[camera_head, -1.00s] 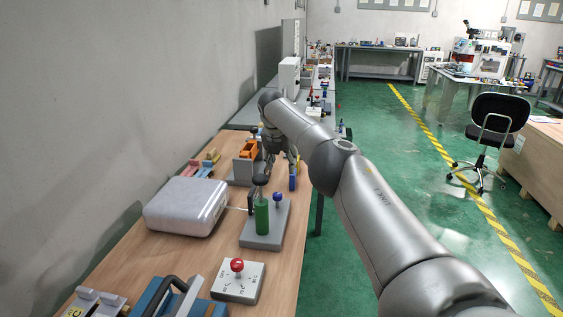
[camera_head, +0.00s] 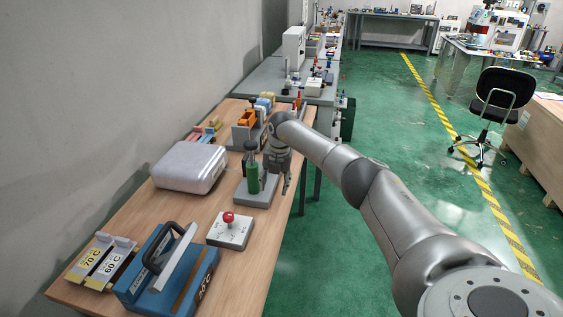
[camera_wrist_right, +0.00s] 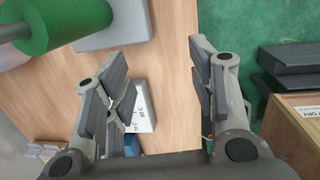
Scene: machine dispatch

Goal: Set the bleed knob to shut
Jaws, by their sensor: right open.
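A green cylinder (camera_head: 253,178) stands upright on a grey base plate (camera_head: 243,197); both show close up in the wrist view, the cylinder (camera_wrist_right: 65,20) at the top left. A blue knob on this base, seen a second ago, is now hidden behind my right gripper. My right gripper (camera_head: 286,186) hangs at the right side of the base, pointing down. In the wrist view its fingers (camera_wrist_right: 157,68) are apart with nothing between them. I cannot tell for sure which knob is the bleed knob. My left gripper is not in view.
A white plate (camera_head: 222,234) with a red knob (camera_head: 228,217) and printed marks lies nearer. A blue device (camera_head: 140,287) with a black handle and a silver case (camera_head: 188,166) stand on the wooden table. Its right edge borders green floor.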

